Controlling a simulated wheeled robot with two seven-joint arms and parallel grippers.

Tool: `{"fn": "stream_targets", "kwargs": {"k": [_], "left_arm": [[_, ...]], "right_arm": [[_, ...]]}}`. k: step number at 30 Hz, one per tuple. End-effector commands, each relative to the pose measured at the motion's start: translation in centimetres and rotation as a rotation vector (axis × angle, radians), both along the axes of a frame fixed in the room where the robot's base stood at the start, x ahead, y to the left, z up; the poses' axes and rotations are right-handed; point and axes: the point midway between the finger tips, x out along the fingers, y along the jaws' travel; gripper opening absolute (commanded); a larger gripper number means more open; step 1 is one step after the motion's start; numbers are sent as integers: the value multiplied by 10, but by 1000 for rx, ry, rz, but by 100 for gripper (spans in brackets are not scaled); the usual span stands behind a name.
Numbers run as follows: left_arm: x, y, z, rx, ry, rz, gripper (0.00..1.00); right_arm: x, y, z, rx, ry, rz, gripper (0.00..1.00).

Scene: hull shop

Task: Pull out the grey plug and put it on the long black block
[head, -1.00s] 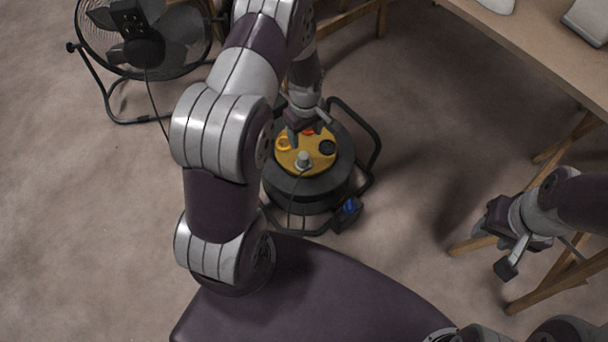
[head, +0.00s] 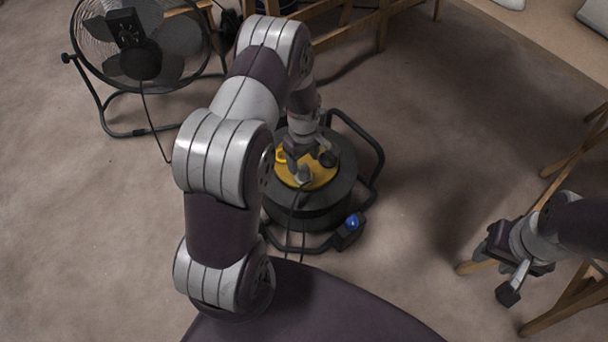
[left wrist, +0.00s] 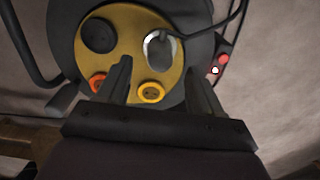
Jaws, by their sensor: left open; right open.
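The grey plug (left wrist: 159,48) sits in the yellow face (left wrist: 118,23) of a black cable reel (head: 318,205), with a dark cord running from it. My left gripper (head: 301,168) is low over that face, open. In the left wrist view its two fingers (left wrist: 158,66) point at the face, with the plug just beyond and between their tips; I cannot tell whether they touch it. In the head view the gripper mostly hides the plug. My right gripper (head: 496,271) is open and empty at the right, away from the reel. I cannot make out a long black block for certain.
The face also has a black round cap (left wrist: 99,35), an orange socket (left wrist: 97,81) and a yellow socket (left wrist: 151,92). A black tubular frame (head: 373,150) surrounds the reel. A fan (head: 140,60) stands back left; a table (head: 545,45) is back right. Floor between is clear.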

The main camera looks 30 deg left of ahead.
Motion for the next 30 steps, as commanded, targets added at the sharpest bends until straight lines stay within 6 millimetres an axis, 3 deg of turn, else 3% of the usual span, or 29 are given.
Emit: {"fn": "stream_targets", "kwargs": {"k": [1, 3, 11, 30], "left_arm": [[0, 0, -16, 0, 0, 0, 66], [0, 0, -27, 0, 0, 0, 66], [0, 0, -53, 0, 0, 0, 66], [0, 0, -55, 0, 0, 0, 66]], "right_arm": [[0, 0, -17, 0, 0, 0, 43], [0, 0, -27, 0, 0, 0, 43], [0, 0, -34, 0, 0, 0, 43], [0, 0, -33, 0, 0, 0, 43]]}}
